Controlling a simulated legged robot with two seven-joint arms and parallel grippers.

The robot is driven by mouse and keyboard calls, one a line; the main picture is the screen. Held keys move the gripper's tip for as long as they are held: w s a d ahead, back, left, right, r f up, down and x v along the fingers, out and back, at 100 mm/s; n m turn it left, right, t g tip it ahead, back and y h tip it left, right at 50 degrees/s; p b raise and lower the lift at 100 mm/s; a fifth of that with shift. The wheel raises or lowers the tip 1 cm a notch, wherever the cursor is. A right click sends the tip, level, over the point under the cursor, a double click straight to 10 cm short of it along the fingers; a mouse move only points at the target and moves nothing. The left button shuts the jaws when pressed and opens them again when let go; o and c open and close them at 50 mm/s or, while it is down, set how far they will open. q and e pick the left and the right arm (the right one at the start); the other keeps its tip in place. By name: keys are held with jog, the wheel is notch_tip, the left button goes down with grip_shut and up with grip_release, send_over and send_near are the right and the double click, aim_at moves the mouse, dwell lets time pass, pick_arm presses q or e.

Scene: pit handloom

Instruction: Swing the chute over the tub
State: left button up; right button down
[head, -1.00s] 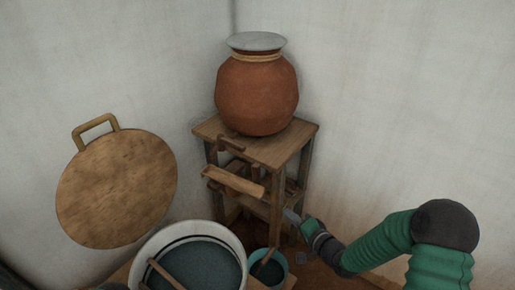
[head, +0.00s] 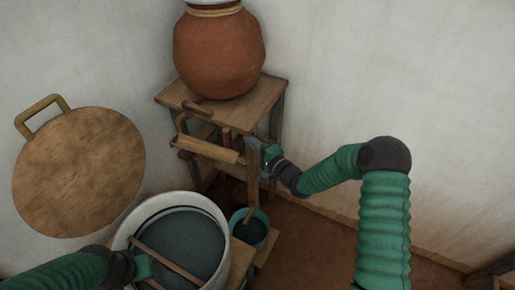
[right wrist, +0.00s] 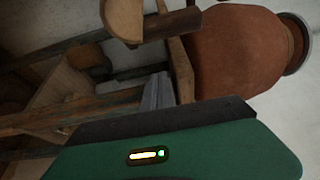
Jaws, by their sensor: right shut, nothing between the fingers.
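The chute (head: 208,150) is a pale wooden trough on the front of the wooden stand. It slants from upper left to lower right, behind the tub and apart from it in the picture. The tub (head: 217,214) is white-rimmed, with dark bluish liquid and a stick across it. My right gripper (head: 256,151) is shut and empty, close to the chute's right end; contact is unclear. In the right wrist view, a rounded wooden end (right wrist: 122,20), probably the chute's, is near the grey fingers (right wrist: 155,93). My left gripper (head: 148,267) is over the tub's front; its fingers are unclear.
A clay pot (head: 218,55) sits on the stand (head: 262,92). A small blue bucket (head: 238,217) with a wooden piece in it stands right of the tub. A round wooden board (head: 78,172) is at the left wall. The floor at right is bare.

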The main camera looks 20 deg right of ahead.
jog(key=a, duration=0.4)
jog(key=shift+s+a, duration=0.1)
jog(key=shift+a, duration=0.1)
dwell(0.3)
